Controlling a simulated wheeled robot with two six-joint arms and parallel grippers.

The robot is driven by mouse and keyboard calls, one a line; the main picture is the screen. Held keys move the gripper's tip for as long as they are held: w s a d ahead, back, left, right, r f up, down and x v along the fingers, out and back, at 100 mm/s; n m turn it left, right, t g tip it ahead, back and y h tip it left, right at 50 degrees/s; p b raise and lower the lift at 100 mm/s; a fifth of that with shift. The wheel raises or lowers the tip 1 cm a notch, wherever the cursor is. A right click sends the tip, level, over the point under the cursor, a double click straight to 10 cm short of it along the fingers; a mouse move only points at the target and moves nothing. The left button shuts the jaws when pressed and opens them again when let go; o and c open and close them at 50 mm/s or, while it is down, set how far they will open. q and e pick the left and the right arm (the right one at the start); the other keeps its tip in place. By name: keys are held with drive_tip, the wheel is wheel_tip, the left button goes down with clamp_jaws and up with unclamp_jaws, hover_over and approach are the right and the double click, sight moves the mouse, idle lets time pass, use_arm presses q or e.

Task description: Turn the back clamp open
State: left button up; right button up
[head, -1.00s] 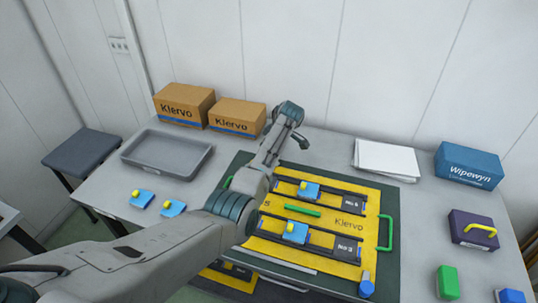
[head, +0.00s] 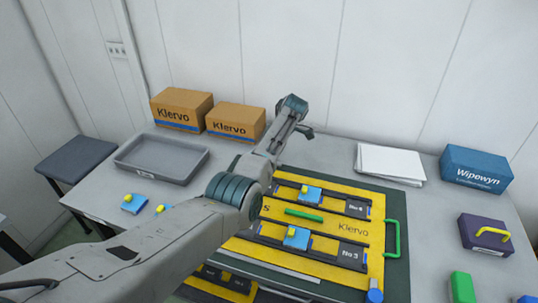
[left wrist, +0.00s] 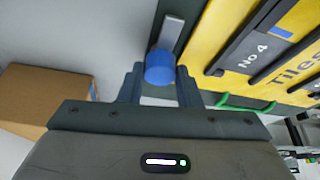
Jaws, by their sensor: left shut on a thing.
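The back clamp shows in the left wrist view as a blue round knob (left wrist: 160,68) with a pale grey bar (left wrist: 171,33) beyond it, on the dark board edge beside the yellow panel (left wrist: 222,25). In the head view my arm hides this clamp. My left gripper (left wrist: 159,92) has a finger on each side of the knob and is shut on it. In the head view the left gripper (head: 304,131) is small, at the back of the yellow panel (head: 340,226). Another blue knob (head: 375,296) stands at the panel's front right corner. My right gripper is out of view.
Two cardboard boxes (head: 182,108) and a grey tray (head: 160,160) stand at the back left. White sheets (head: 390,163), a blue box (head: 475,168) and a purple block (head: 485,234) are on the right. A green handle (head: 392,238) sticks up at the panel's right edge.

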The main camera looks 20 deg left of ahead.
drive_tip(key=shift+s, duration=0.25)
use_arm(q)
drive_tip(key=o, duration=1)
drive_tip(key=shift+c, duration=0.2)
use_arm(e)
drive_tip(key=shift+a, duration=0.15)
use_arm(q)
drive_tip(key=b+v, duration=0.2)
drive_tip(key=v, duration=0.9)
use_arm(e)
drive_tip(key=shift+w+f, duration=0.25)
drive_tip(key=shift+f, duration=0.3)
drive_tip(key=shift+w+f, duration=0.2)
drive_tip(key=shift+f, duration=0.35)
use_arm(q)
drive_tip(key=shift+f, duration=0.15)
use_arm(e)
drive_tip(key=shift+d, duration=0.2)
